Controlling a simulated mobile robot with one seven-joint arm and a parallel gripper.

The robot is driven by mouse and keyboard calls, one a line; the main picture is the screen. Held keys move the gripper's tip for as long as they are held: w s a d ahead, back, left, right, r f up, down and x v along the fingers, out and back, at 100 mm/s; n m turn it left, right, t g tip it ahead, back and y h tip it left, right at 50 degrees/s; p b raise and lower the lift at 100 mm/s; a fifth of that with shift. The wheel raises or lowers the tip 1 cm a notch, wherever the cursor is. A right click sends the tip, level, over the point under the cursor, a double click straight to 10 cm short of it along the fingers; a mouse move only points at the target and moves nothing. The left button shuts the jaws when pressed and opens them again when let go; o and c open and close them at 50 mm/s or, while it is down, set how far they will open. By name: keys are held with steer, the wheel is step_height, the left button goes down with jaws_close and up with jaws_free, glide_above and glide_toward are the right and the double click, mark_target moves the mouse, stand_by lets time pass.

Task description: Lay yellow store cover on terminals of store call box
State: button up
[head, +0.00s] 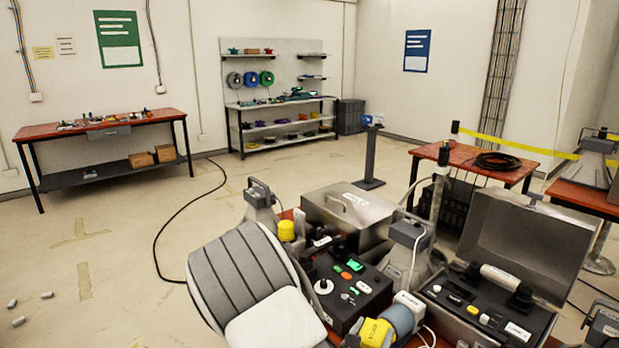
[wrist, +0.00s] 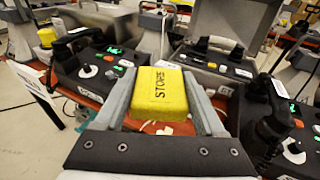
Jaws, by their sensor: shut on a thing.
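A yellow cover (wrist: 158,92) lettered STORE, upside down to me, sits between the two grey fingers of my gripper (wrist: 159,80), which is shut on it. In the head view the yellow cover (head: 376,333) shows low in the picture, partly hidden by my arm. Black call boxes stand around it: one with a green and an orange button (head: 350,290) in the middle, and one in an open metal case (head: 465,312) with a pale handset across it. Their labels are too small to read, so I cannot tell which is the store call box or see its terminals.
Another yellow cover (head: 287,231) stands behind the middle box. A closed metal case (head: 345,213) is farther back. In the wrist view a black box with a dark handset (wrist: 285,130) stands at right. The floor at left is largely clear.

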steer(key=w+d+f+m+g+h+b, duration=0.2)
steer(key=d+f+m+g+h+b, duration=0.2)
steer(key=d+f+b, duration=0.8)
steer(key=shift+w+d+f+m+h, duration=0.25)
steer(key=shift+d+f+h, duration=0.3)
steer(key=shift+d, duration=1.1)
steer(key=shift+f, duration=0.1)
step_height(320, 180, down, 10)
steer(key=shift+r+b, duration=0.25)
steer(key=shift+b, duration=1)
steer(key=shift+f, duration=0.1)
steer(key=shift+f, duration=0.15)
steer(key=o, duration=1.5)
steer(key=shift+b, duration=0.35)
